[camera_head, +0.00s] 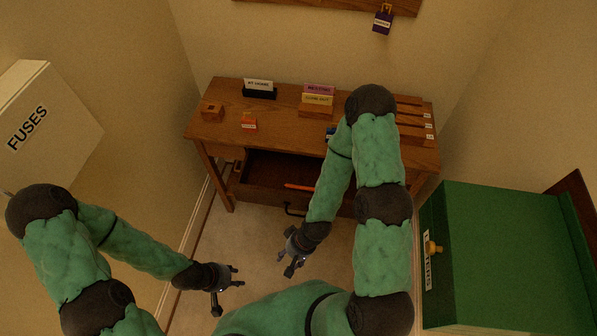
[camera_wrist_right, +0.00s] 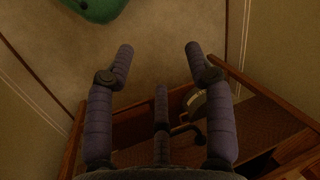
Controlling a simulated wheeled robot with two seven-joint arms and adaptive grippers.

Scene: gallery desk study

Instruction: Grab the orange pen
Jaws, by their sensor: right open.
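The orange pen (camera_head: 302,187) lies in the open desk drawer (camera_head: 262,190), near its front, in the head view. I cannot make it out in the right wrist view. My right gripper (camera_head: 290,262) hangs below and in front of the drawer, apart from the pen. In the right wrist view the right gripper (camera_wrist_right: 160,60) has its fingers spread, with nothing between them. My left gripper (camera_head: 232,287) is further left and lower, over the carpet, with its fingers apart and empty.
A green cabinet (camera_head: 500,250) stands at right and a FUSES box (camera_head: 50,120) hangs at left. The carpet (camera_head: 215,240) before the desk is clear.

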